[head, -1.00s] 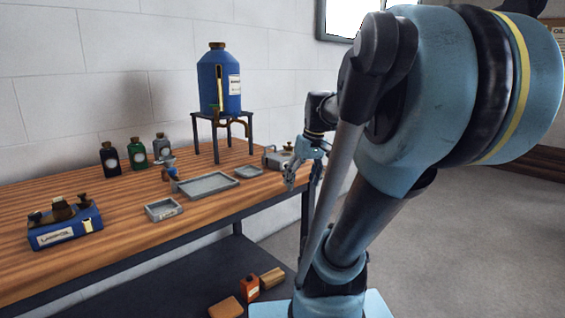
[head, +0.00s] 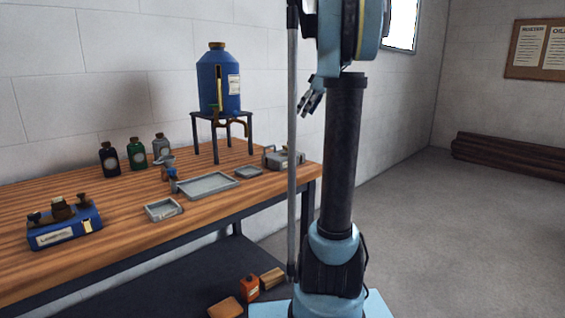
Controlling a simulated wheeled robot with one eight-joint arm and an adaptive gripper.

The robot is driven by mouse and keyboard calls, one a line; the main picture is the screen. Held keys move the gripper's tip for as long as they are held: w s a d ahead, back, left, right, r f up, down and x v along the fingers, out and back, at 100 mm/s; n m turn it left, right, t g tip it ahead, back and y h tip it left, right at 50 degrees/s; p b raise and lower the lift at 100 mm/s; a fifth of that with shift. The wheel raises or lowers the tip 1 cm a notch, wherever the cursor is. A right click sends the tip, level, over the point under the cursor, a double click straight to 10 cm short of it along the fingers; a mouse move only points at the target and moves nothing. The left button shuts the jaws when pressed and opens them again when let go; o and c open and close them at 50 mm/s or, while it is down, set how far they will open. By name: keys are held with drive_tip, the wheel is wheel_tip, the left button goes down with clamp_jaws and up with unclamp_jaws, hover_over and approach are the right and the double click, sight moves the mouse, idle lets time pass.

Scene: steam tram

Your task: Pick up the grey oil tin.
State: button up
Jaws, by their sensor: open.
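A small grey round-shouldered tin (head: 161,146) with a dark cap and pale label stands upright on the wooden bench, right of a green one and a near-black one. A low grey metal box (head: 287,160) with a handle and cap sits near the bench's right end; I cannot tell for sure which of the two greys is the oil tin, though the tin in the row looks likelier. My gripper (head: 308,104) is open and empty, raised in the air above the right end of the bench, apart from both.
A green tin (head: 137,154) and a dark tin (head: 109,160) stand close beside the grey one. A blue tank (head: 220,90) on a stand rises behind.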

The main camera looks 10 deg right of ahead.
approach(288, 143)
drive_tip(key=x, duration=0.5)
drive_tip(key=shift+w+a+r, duration=0.2)
drive_tip(key=shift+w+a, duration=0.05)
drive_tip(key=f, duration=0.2)
drive_tip(key=w+f, duration=0.1)
drive_tip(key=shift+a+f, duration=0.3)
drive_tip(key=shift+a, duration=0.1)
drive_tip(key=shift+x, duration=0.8)
drive_tip(key=shift+r, duration=0.1)
